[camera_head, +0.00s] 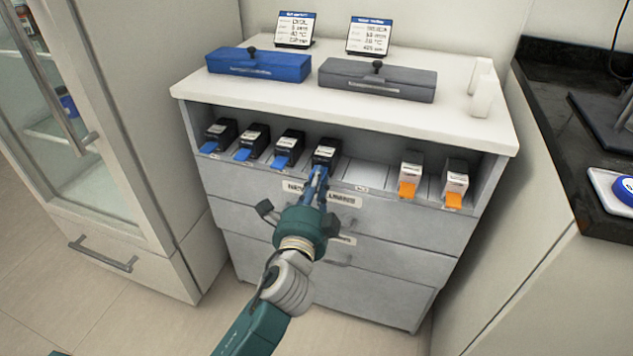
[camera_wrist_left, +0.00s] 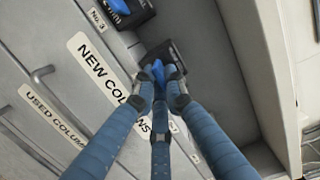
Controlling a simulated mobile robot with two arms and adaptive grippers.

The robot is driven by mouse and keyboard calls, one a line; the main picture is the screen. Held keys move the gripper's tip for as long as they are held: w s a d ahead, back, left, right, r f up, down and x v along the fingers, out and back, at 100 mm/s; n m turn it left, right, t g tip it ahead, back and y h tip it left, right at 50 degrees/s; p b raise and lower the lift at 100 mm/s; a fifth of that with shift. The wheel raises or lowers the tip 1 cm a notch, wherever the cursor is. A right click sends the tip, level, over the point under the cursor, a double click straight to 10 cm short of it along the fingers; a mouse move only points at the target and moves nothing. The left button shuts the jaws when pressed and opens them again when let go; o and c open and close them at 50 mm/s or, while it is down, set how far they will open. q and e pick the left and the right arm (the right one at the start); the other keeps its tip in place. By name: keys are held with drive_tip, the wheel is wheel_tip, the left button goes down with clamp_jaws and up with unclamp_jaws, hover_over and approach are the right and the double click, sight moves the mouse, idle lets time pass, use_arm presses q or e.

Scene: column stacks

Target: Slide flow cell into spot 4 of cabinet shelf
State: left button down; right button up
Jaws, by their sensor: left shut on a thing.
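My left gripper (camera_head: 319,182) reaches up to the open cabinet shelf (camera_head: 370,172). It is shut on the blue tab of a black flow cell (camera_head: 326,152), which sits in the fourth place from the left. The fingers hide part of the tab. In the left wrist view the gripper (camera_wrist_left: 164,88) closes around the blue tab, and the dark body of the flow cell (camera_wrist_left: 177,58) shows behind the fingertips. The label under this place is hidden by the gripper. My right gripper is not in view.
Several black cells with blue tabs (camera_head: 288,145) stand to the left, and two with orange tabs (camera_head: 410,172) to the right. A bare gap lies right of the held cell. A blue box (camera_head: 258,65) and a grey box (camera_head: 378,80) stand on the cabinet top. Drawers are below.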

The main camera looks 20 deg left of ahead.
use_arm(q)
drive_tip(key=c, duration=1.7)
unclamp_jaws()
drive_tip(key=shift+s+f, duration=0.1)
drive_tip(key=shift+s, duration=0.05)
drive_tip(key=s, duration=0.7)
drive_tip(key=s+d, duration=0.1)
drive_tip(key=s, duration=0.3)
drive_tip(key=shift+s+d, duration=0.1)
drive_tip(key=shift+s, duration=0.25)
